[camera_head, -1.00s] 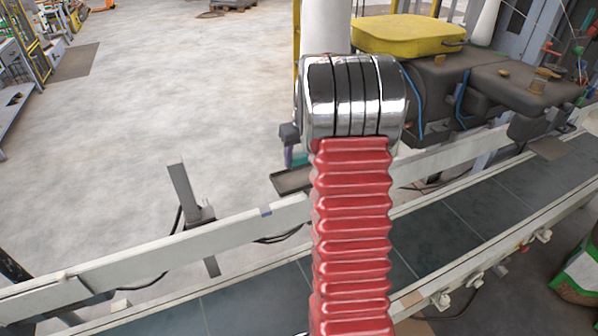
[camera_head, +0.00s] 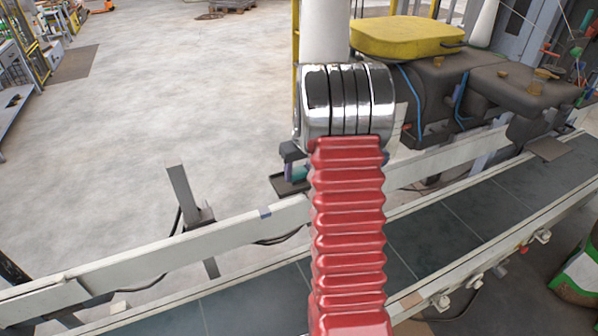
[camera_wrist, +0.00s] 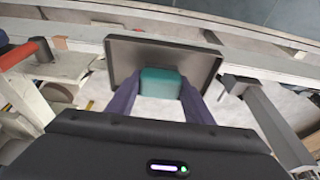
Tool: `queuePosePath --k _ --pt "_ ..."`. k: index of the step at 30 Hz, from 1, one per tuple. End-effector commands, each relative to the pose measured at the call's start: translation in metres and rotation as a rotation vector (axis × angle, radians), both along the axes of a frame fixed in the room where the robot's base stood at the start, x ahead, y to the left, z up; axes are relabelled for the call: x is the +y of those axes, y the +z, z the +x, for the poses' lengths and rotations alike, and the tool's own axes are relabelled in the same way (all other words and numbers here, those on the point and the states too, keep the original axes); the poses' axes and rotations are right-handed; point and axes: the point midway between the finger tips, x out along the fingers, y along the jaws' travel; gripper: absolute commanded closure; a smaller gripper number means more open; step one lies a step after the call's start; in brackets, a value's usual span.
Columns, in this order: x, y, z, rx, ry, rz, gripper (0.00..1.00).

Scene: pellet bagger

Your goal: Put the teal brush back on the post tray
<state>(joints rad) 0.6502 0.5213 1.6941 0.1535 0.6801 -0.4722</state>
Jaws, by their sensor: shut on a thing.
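The teal brush (camera_wrist: 161,83) is between the two purple fingers of my gripper (camera_wrist: 160,92) in the wrist view. My gripper is shut on it. The post tray (camera_wrist: 205,68) is a dark grey, shallow rectangle with a raised rim, just beyond the fingers. The brush overlaps the tray's near edge in this view; I cannot tell whether it touches the tray. In the head view a bit of the brush (camera_head: 300,174) shows just above the tray (camera_head: 282,188), left of my arm. My arm hides the rest of both there.
A white conveyor rail (camera_head: 150,262) and dark belt (camera_head: 455,225) run across the front. A grey upright bracket (camera_head: 190,205) stands left of the tray. Dark machinery (camera_head: 440,90) with a yellow cover (camera_head: 408,36) stands at right. A red-handled part (camera_wrist: 38,48) is at left in the wrist view.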

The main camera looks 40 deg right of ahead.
Motion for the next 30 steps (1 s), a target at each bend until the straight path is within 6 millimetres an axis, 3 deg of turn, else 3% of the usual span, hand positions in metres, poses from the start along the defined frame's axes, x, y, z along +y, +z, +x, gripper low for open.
queuePosePath --k 6,7,15,24,30 --pt "0.0 -0.002 0.0 0.0 0.0 0.0 0.74" --pt "0.0 -0.002 0.0 0.001 0.0 0.001 0.53" --pt "0.001 -0.002 0.0 0.0 0.001 0.001 0.35" --pt "0.001 0.001 0.001 -0.001 0.001 -0.001 0.35" --pt "0.001 0.016 -0.003 -0.001 0.0 0.0 0.35"
